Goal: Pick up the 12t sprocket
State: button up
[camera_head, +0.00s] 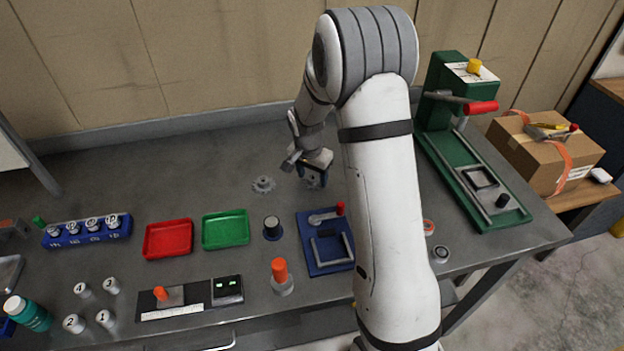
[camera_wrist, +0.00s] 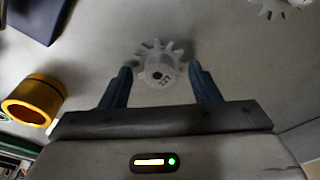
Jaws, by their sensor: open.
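A pale grey toothed sprocket (camera_wrist: 160,66) with a raised hub lies on the bench in the wrist view. A small dark marking on its hub is too small to read surely. My gripper (camera_wrist: 160,70) is open, with one dark blue finger on each side of the sprocket and gaps between.
A blue fixture (camera_head: 312,264) with a red-tipped lever stands in front of my gripper. Green (camera_head: 226,230) and red (camera_head: 168,239) trays lie to the left. A green press (camera_head: 462,160) stands to the right. A yellow-orange ring (camera_wrist: 33,98) lies left in the wrist view.

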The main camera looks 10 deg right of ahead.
jog(key=c, duration=1.2)
